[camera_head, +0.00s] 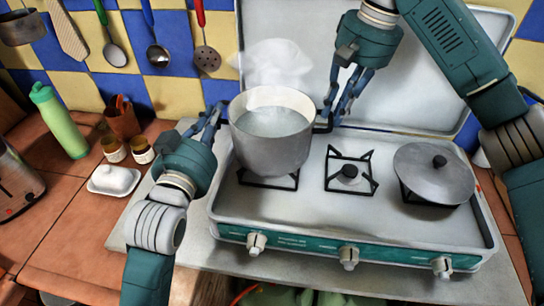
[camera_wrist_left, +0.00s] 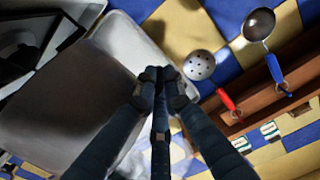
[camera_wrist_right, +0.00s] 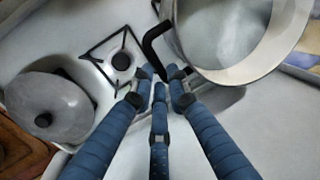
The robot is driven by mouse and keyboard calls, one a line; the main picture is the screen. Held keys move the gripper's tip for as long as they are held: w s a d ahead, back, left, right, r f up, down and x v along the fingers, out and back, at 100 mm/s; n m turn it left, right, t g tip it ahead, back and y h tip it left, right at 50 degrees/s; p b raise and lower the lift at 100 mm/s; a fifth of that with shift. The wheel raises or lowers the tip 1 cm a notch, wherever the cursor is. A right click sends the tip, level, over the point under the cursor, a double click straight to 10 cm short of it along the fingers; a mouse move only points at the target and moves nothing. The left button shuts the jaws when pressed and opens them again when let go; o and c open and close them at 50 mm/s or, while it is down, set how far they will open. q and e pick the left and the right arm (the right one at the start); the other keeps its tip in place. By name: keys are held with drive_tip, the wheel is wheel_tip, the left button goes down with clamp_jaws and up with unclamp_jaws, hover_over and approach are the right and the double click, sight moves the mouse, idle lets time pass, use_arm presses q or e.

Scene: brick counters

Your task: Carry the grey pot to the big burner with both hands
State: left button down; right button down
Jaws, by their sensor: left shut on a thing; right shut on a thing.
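The grey pot (camera_head: 268,150), holding pale liquid, is over the left burner (camera_head: 262,181) in the head view. I cannot tell whether it rests on the grate or hangs just above. My left gripper (camera_head: 216,114) is shut at the pot's left side; that handle is hidden by the fingers. In the left wrist view the left fingers (camera_wrist_left: 162,84) meet beside a grey curved wall. My right gripper (camera_head: 328,118) is shut on the right handle. In the right wrist view the pot (camera_wrist_right: 285,45) and its black handle (camera_wrist_right: 153,48) show by the closed fingers (camera_wrist_right: 165,82).
The small middle burner (camera_head: 350,172) is bare. A lidded grey pan (camera_head: 434,172) covers the right burner. The stove's raised lid (camera_head: 400,95) stands behind. A white butter dish (camera_head: 113,180), jars and a green bottle (camera_head: 60,120) stand left. Utensils hang on the tiled wall.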

use_arm(q)
drive_tip(key=shift+a+f+b, duration=0.15)
drive_tip(key=shift+f+b, duration=0.5)
drive_tip(key=shift+b, duration=0.15)
use_arm(e)
drive_tip(key=shift+d+f, duration=0.15)
drive_tip(key=shift+f, duration=0.7)
use_arm(q)
drive_tip(key=c, duration=1.9)
unclamp_jaws()
drive_tip(key=shift+f, duration=0.1)
drive_tip(key=shift+c, duration=0.2)
use_arm(e)
drive_tip(key=c, duration=1.8)
unclamp_jaws()
use_arm(q)
drive_tip(key=shift+o, duration=0.4)
drive_tip(key=shift+s, duration=0.2)
use_arm(e)
drive_tip(key=shift+o, duration=0.6)
drive_tip(key=shift+s+r, duration=0.15)
drive_tip(key=shift+s, duration=0.05)
use_arm(q)
drive_tip(key=o, duration=0.8)
drive_tip(key=shift+w, duration=0.1)
use_arm(e)
drive_tip(key=shift+w, duration=0.1)
